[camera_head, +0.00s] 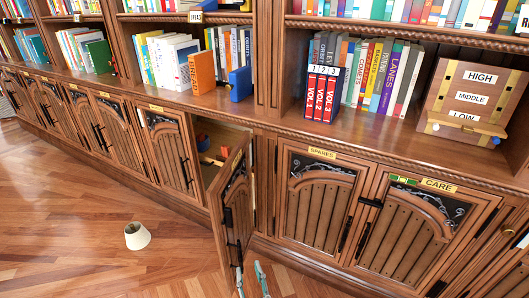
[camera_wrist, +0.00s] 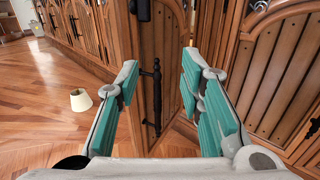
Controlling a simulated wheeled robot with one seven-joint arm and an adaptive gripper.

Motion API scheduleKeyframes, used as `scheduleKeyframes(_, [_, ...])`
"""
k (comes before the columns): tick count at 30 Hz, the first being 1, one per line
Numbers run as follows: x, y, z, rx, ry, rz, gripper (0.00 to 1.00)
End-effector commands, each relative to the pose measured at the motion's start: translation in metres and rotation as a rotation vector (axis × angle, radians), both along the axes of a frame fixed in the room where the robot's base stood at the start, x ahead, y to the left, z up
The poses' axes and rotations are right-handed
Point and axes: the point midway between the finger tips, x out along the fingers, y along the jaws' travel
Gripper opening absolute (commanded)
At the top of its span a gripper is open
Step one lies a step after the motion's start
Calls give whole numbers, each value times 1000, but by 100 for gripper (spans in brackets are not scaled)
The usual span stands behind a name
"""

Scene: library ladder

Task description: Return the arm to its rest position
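My gripper (camera_head: 252,281) shows at the bottom edge in the head view, low in front of the open cabinet door (camera_head: 235,215). In the wrist view my gripper (camera_wrist: 158,92) is open, its two teal-padded fingers wide apart with nothing between them. The door's dark vertical handle (camera_wrist: 152,95) appears between the fingers, farther off, and the fingers do not appear to touch it. The rest of my arm is not visible in the head view.
The open cabinet (camera_head: 215,140) holds red and blue items. Closed cabinets labelled SPARES (camera_head: 315,200) and CARE (camera_head: 415,225) stand to its right. A white lampshade-like object (camera_head: 137,236) lies on the wooden floor. Floor at left is mostly clear. Bookshelves (camera_head: 340,115) run above.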

Motion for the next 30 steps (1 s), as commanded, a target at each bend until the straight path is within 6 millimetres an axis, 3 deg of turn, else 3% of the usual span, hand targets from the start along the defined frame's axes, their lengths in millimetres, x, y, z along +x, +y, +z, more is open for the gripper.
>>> scheduleKeyframes(8, [10, -7, 26, 65, -33, -105, 35])
scheduleKeyframes(17, [26, -29, 75, 179, -90, -308, 35])
scheduleKeyframes(23, [37, -66, 131, 307, -147, -562, 35])
scheduleKeyframes(30, [33, -132, 200, 488, -202, -946, 35])
